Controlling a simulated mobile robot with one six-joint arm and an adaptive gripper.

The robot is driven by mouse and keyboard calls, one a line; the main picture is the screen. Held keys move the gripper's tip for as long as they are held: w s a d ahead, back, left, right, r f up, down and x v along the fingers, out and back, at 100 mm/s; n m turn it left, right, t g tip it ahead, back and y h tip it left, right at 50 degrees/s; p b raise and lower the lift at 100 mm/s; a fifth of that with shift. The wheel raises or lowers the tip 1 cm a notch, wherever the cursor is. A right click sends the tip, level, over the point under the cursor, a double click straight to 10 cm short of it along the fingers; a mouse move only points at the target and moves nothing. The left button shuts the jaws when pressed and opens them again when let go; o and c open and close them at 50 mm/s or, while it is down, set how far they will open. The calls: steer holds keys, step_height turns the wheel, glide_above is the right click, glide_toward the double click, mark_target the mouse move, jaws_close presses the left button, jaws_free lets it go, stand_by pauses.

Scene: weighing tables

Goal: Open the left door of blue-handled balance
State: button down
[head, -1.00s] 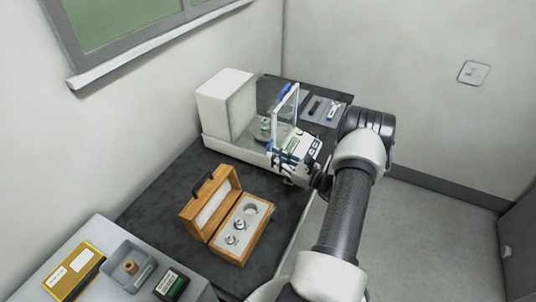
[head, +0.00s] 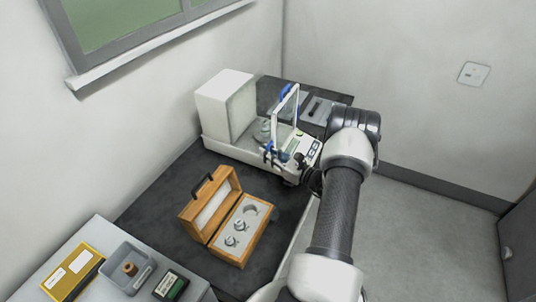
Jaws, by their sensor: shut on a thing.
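The blue-handled balance (head: 238,150) stands on the dark table, with a white block-shaped rear housing, a clear draft shield and a keypad at its front right. One blue handle (head: 287,90) shows at the far side of the shield. Another blue handle (head: 268,147) shows at the near side, on the left door. My gripper (head: 274,156) reaches in from the right and is shut on this near handle. The fingers are small and partly hide it. The glass is too faint to tell how far the left door stands open. A grey object on the pan shows dimly.
An open wooden weight box (head: 193,212) with several weights stands in front of the balance. A grey tray (head: 113,270), yellow folder (head: 72,272) and dark device (head: 171,285) lie on the lighter near table. Another tray (head: 330,101) lies behind the balance.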

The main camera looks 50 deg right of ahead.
stand_by(0.4)
steer(key=w+a+b, duration=0.4)
steer(key=w, duration=1)
steer(key=shift+w, duration=0.15)
steer(key=shift+a, duration=0.1)
steer(key=c, duration=2)
jaws_free()
steer(key=shift+o, duration=0.2)
steer(key=s+d, duration=0.1)
steer(key=s, duration=1.1)
